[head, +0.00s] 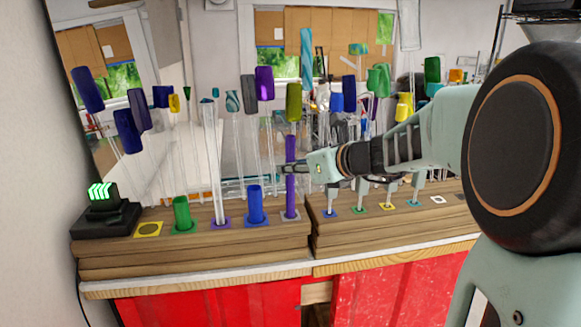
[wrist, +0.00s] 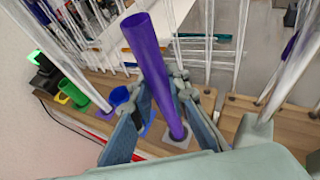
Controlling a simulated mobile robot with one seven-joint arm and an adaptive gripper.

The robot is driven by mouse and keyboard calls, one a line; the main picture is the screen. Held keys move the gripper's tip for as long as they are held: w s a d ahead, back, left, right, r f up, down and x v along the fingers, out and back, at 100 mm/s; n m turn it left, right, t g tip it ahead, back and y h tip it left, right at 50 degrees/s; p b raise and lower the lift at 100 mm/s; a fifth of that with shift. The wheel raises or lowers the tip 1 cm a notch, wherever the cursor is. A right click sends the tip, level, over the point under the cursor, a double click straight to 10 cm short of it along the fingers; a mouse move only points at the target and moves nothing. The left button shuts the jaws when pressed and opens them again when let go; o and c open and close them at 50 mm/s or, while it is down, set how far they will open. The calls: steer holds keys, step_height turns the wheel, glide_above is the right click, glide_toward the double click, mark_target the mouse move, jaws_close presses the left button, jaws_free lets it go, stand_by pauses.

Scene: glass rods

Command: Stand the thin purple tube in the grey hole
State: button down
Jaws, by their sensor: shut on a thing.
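The thin purple tube (head: 291,160) stands upright in the head view, near the right end of the left wooden block. My gripper (head: 284,169) is shut on it around its middle. In the wrist view the purple tube (wrist: 152,55) runs between my two fingers (wrist: 166,84). Its lower end meets the grey square (head: 290,215), which also shows in the wrist view (wrist: 178,143). The tube covers the hole, so I cannot tell how deep the lower end sits.
A short blue tube (head: 255,205) and a green tube (head: 182,215) stand to the left. A yellow square (head: 148,229) is bare. Clear rods with coloured tops crowd behind. A black device (head: 105,215) with green lights sits at the far left.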

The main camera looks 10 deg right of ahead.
steer(key=shift+f, duration=0.25)
steer(key=c, duration=2.1)
jaws_free()
steer(key=shift+s+r, duration=0.1)
steer(key=p+v, duration=0.3)
steer(key=v, duration=0.8)
steer(key=shift+p, duration=0.35)
steer(key=shift+a, duration=0.15)
